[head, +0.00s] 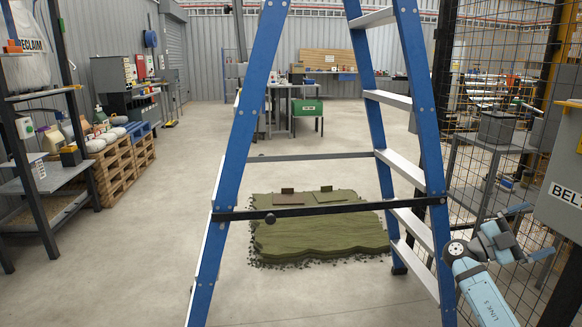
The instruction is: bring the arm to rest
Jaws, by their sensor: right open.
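My right arm comes in at the lower right with its light blue link. My right gripper (541,230) is at its end, pointing right, with its two fingers spread apart and nothing between them. It is in front of the black mesh fence and right of the blue ladder. My left gripper is not in view. A green turf bed (320,238) lies on the floor beyond the ladder, with a brown piece (302,198) and a green piece (335,196) at its far side. The gripper is well apart from the turf.
A blue stepladder (240,140) stands close in front, a black bar across it. Shelves (45,170) and wooden pallets (118,170) stand left. The floor (130,260) left of the ladder is clear.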

